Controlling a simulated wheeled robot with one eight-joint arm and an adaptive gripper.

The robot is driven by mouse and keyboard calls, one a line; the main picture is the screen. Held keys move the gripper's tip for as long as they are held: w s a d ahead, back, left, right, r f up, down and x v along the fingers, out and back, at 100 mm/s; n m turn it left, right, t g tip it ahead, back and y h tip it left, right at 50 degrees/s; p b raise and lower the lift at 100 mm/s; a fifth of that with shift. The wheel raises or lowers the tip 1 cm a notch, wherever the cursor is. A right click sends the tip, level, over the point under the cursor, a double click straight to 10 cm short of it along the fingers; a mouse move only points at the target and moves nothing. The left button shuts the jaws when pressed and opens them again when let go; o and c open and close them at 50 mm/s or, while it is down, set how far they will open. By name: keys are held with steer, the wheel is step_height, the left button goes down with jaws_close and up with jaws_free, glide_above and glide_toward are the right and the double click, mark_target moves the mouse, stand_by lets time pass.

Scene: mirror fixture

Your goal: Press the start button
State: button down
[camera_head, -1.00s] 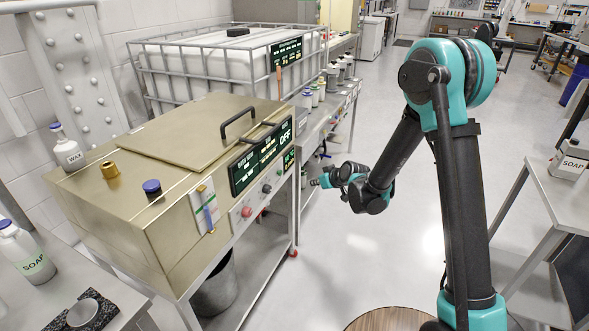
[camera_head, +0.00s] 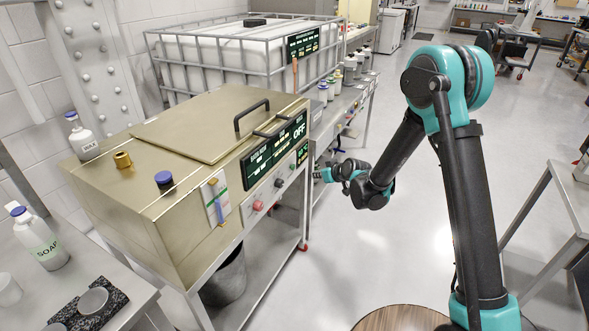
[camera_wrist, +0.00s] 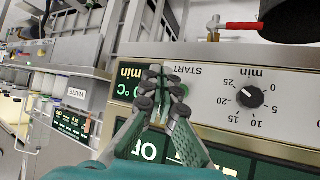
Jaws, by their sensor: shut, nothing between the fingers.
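The brass-coloured machine (camera_head: 150,215) stands at the left, with a dark display reading OFF (camera_head: 275,147) on its front. In the wrist view the panel is upside down, with a START label (camera_wrist: 187,69) beside a black minute knob (camera_wrist: 250,96). My gripper (camera_wrist: 165,85) is shut and empty, its fingertips just beside the START label. The fingertips cover most of the spot by the label, so I cannot tell whether they touch the button. In the head view my gripper (camera_head: 320,175) is small, just right of the machine's front panel.
A red knob (camera_head: 258,205) and a small green display (camera_head: 302,154) are on the same front. A red-handled valve (camera_wrist: 240,26) shows in the wrist view. A bin (camera_head: 225,280) stands under the machine. The floor on the right is clear up to a table (camera_head: 560,200).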

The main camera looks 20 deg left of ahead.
steer(key=a, duration=0.6)
steer(key=shift+w+a, duration=0.15)
steer(key=shift+w, duration=0.1)
steer(key=shift+a, duration=0.15)
stand_by(1.2)
steer(key=shift+a, duration=0.25)
steer(key=shift+w+a, duration=0.1)
steer(key=shift+a, duration=0.45)
stand_by(0.7)
steer(key=shift+d, duration=0.95)
steer(key=shift+d, duration=0.1)
steer(key=shift+s+d, duration=0.15)
steer(key=shift+d, duration=1.05)
steer(key=shift+s+d, duration=0.15)
steer(key=shift+d, duration=1.05)
